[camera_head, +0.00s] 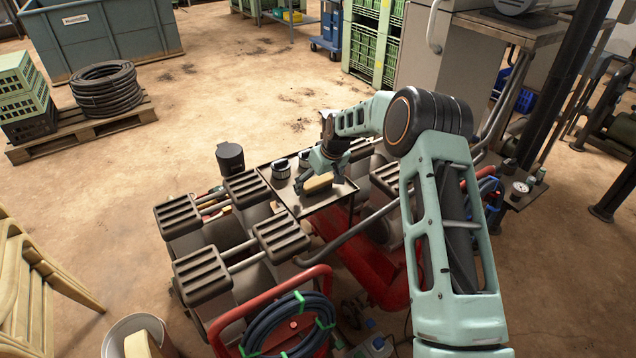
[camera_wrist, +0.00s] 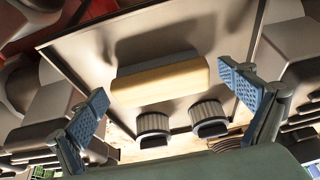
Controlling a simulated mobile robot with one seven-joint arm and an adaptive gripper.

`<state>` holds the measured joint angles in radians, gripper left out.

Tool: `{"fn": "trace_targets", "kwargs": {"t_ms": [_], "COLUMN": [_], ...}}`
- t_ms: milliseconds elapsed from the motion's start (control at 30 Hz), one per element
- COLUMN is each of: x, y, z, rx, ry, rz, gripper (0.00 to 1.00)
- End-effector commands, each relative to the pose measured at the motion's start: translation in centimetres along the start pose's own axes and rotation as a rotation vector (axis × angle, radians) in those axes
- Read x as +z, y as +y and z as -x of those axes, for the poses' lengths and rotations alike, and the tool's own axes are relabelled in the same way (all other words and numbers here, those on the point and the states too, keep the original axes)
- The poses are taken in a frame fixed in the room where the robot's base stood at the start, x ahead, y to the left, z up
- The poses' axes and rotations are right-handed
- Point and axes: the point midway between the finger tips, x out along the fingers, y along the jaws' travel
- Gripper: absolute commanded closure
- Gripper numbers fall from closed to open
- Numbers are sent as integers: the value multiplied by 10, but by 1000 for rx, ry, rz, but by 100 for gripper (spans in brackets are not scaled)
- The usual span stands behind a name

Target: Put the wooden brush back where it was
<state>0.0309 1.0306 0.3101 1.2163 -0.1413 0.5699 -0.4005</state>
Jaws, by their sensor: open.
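The wooden brush (camera_head: 318,183), a pale block with a darker side, lies on the dark metal tray (camera_head: 335,195) on top of the cart. In the wrist view the brush (camera_wrist: 160,82) lies crosswise on the bare tray floor (camera_wrist: 95,55). My gripper (camera_head: 312,174) is over the tray, right at the brush. In the wrist view my gripper's blue padded fingers (camera_wrist: 163,84) are spread wide, one off each end of the brush. Neither finger appears to touch it. The underside of the brush is hidden.
Two dark ribbed caps (camera_head: 281,168) (camera_head: 305,158) stand on the tray beside the brush; they also show in the wrist view (camera_wrist: 153,128) (camera_wrist: 208,117).

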Motion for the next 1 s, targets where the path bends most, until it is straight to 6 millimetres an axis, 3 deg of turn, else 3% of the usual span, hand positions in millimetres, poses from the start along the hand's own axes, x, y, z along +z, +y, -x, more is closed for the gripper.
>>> {"fn": "trace_targets", "kwargs": {"t_ms": [267,733,1000], "x": [-2,-2,-2], "y": [0,1,0], "z": [8,95,121], "rx": [1,2,1], "ry": [1,3,1], "rz": [0,0,0], "gripper": [3,3,3]}}
